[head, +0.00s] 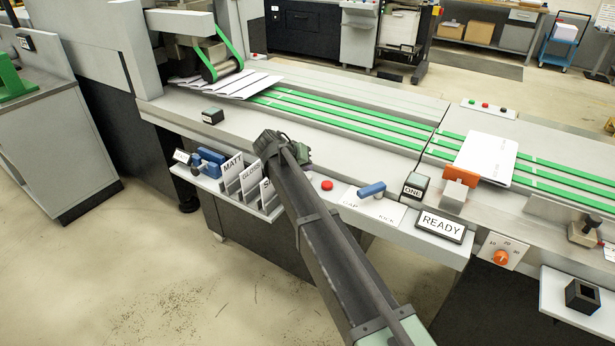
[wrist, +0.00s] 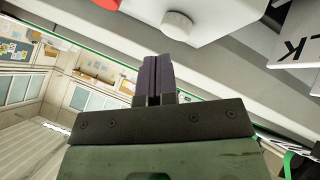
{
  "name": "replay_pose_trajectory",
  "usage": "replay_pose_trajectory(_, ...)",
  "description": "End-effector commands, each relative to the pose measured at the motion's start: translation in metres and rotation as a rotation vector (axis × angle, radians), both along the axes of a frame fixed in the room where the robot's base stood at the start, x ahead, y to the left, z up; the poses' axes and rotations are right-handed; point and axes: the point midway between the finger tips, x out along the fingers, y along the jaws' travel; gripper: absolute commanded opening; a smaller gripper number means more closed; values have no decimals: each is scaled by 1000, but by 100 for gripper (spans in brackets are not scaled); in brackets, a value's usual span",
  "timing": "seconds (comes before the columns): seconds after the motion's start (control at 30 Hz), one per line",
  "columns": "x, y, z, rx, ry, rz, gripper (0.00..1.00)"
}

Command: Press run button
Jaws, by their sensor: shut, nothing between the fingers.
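No button label reading "run" is legible. In the head view a red round button (head: 327,185) sits on the front ledge, just right of my arm. A small panel (head: 488,107) with several coloured buttons, red and green among them, lies on the far side of the belts. In the wrist view a pale round button (wrist: 177,24) stands on a white housing, with part of a red round piece (wrist: 133,4) beside it. My gripper (wrist: 158,68) is shut and empty, its tips apart from the pale button in the picture.
Card holders labelled MATT and GLOSS (head: 232,165) stand left of my arm. A blue-handled piece (head: 371,189), a ONE block (head: 414,185) and a READY sign (head: 440,226) are to the right. Green belts (head: 340,128) run behind, carrying paper sheets (head: 487,157).

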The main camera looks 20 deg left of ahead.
Motion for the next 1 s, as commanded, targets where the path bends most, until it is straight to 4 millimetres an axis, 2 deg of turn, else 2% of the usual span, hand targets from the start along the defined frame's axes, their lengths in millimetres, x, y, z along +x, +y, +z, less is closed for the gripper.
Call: replay_pose_trajectory(1.0, 0, 0, -9, 0, 0, 0, 0)
